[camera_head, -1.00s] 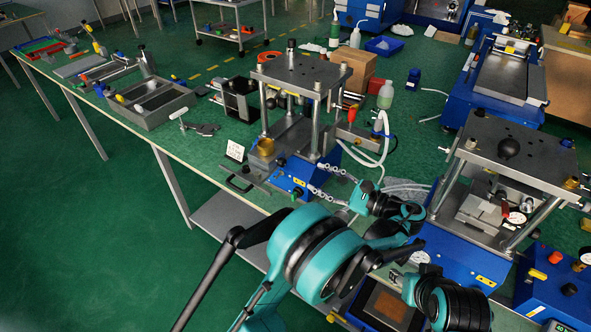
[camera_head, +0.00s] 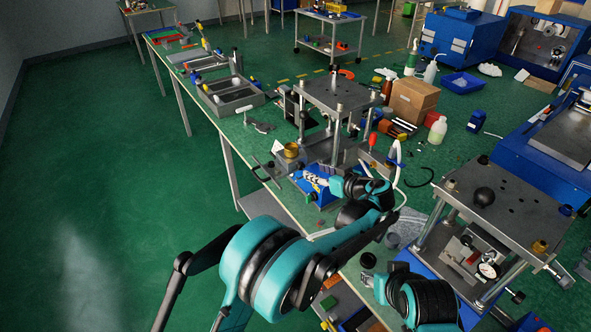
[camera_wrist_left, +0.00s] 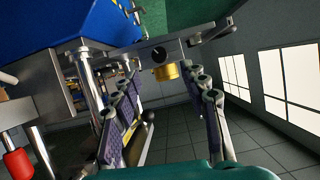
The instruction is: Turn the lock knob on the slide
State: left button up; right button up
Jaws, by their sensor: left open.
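In the left wrist view the brass knob (camera_wrist_left: 166,71) sticks out of a grey metal block (camera_wrist_left: 158,50) that has a dark round hole. My left gripper (camera_head: 312,182) is at the front of this press, just right of and nearer than the knob. In the left wrist view my left gripper (camera_wrist_left: 165,92) is open, its two jointed fingers apart, with the knob beyond the tips in the gap. I see no contact.
A second press (camera_head: 500,215) with a black ball knob stands at the right. A red-tipped lever (camera_head: 373,139) and a pale hose are right of the near press. A grey tray (camera_head: 231,97) lies behind on the bench. Open floor is at left.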

aim_at(302, 167)
pick_arm(q)
jog(key=b+x, duration=0.2)
jog(key=x, duration=0.5)
jog(key=shift+w+a+f, duration=0.15)
jog(key=shift+f, duration=0.05)
grip_shut()
